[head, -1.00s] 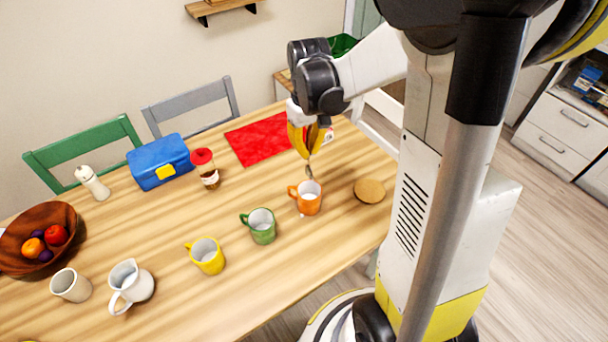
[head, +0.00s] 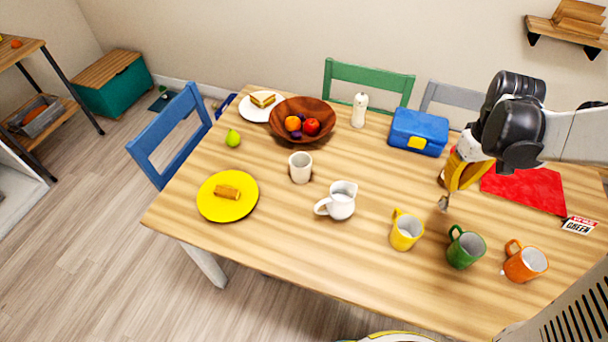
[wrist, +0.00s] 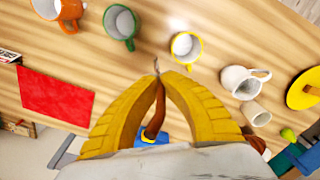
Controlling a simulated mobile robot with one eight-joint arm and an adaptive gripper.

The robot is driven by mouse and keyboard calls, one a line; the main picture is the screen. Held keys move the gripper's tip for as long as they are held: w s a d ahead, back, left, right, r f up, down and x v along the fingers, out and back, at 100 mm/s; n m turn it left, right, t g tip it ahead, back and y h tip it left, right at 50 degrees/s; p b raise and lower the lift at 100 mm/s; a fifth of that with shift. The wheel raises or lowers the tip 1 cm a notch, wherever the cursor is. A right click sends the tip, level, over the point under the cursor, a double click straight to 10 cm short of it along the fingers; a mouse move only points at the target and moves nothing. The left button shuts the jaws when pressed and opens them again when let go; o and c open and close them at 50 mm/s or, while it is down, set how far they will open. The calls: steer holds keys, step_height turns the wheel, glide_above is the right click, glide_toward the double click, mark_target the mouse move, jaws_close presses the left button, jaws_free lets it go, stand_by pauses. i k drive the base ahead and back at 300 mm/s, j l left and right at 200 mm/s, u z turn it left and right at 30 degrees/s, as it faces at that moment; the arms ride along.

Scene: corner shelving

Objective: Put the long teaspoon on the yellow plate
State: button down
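My gripper (head: 450,190) is above the table, behind the yellow and green mugs and left of the red mat. In the wrist view its yellow fingers (wrist: 160,75) come together at the tips on the long teaspoon (wrist: 156,65). The plate (wrist: 297,98) also shows at the wrist view's right edge.
The yellow mug (head: 406,231), green mug (head: 466,249) and orange mug (head: 525,263) stand along the front. A white jug (head: 340,202) and white cup (head: 301,168) stand between gripper and plate. A blue box (head: 418,133) and wooden bowl (head: 283,107) are farther back.

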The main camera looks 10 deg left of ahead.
mark_target(223, 203)
steer(key=i+j+u, duration=0.15)
steer(key=j+u, duration=0.2)
steer(key=i+j+u, duration=0.15)
steer(key=j+u, duration=0.2)
steer(key=i+j+u, duration=0.35)
steer(key=k+l, duration=0.05)
steer(key=k, duration=0.05)
